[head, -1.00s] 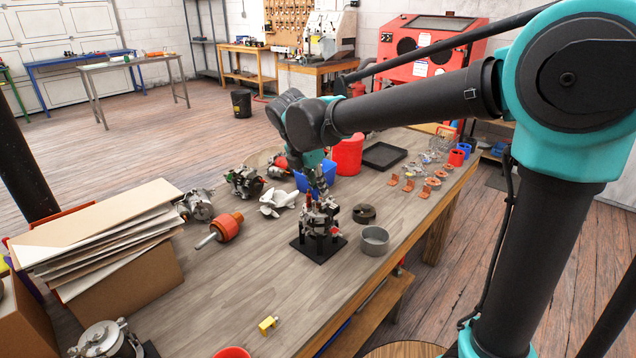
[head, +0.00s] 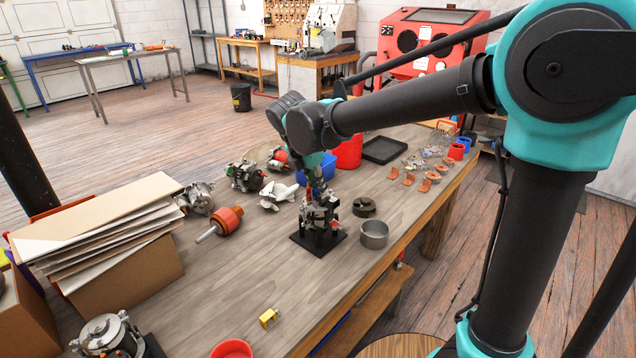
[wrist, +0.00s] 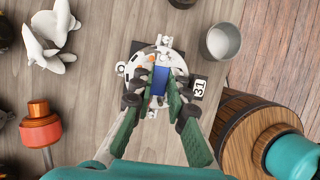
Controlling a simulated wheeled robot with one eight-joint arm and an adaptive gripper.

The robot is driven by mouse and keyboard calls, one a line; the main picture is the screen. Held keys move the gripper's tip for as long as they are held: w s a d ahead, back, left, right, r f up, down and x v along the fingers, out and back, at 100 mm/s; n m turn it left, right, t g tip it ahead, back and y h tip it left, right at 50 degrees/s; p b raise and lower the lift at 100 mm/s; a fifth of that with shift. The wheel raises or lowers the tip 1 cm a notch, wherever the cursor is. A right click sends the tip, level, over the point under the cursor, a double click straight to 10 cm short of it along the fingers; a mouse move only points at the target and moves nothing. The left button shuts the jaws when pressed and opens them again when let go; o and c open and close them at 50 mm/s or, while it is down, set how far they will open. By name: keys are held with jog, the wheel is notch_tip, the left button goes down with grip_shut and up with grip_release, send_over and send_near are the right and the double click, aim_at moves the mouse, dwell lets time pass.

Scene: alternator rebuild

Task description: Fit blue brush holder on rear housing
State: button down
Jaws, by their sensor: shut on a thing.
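The blue brush holder (wrist: 160,80) is between the fingers of my gripper (wrist: 158,92) in the wrist view. My gripper is shut on it and points down over the rear housing (wrist: 138,60). The silvery housing sits on a black stand (head: 318,243) on the bench, also visible in the head view (head: 312,212). The holder overlaps the housing in the wrist view; I cannot tell whether it touches or is seated. In the head view the fingers and housing hide most of the holder.
A white fan part (head: 278,194) and an orange rotor (head: 226,220) lie left. A yellow part (head: 268,317) lies near the front. The bench between is clear.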

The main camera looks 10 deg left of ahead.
jog(key=shift+f, duration=0.3)
jog(key=shift+f, duration=0.1)
dwell(0.3)
jog(key=shift+s+d+f, duration=0.1)
jog(key=shift+s+f, duration=0.15)
jog(key=shift+f, duration=0.1)
dwell(0.7)
jog(key=c, duration=1.4)
grip_release()
